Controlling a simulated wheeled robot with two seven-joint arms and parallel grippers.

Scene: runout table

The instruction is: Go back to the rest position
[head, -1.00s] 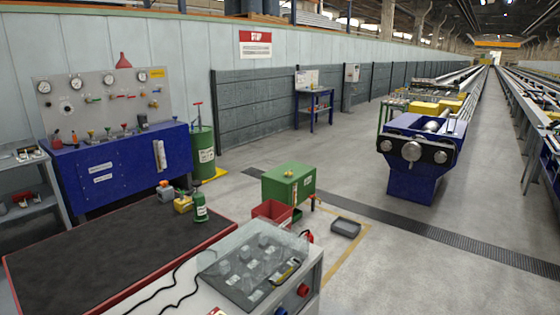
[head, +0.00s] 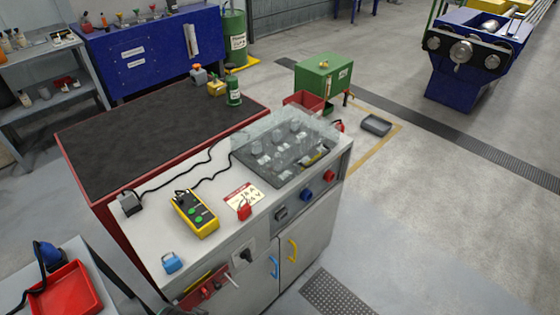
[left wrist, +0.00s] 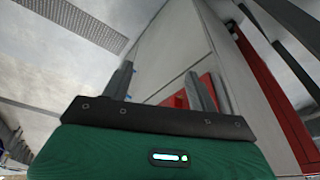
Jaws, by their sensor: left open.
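My left gripper (left wrist: 160,70) shows in the left wrist view with its two grey fingers apart and nothing between them. Behind the fingers are a pale panel and a red part (left wrist: 180,98), too close and tilted to name surely.
A dark-topped red bench (head: 150,145) adjoins the console. A small table with a red tray (head: 66,292) is at the lower left. A green box (head: 322,78), a grey tray (head: 376,125) and a blue machine (head: 470,60) stand beyond. The floor at right is clear.

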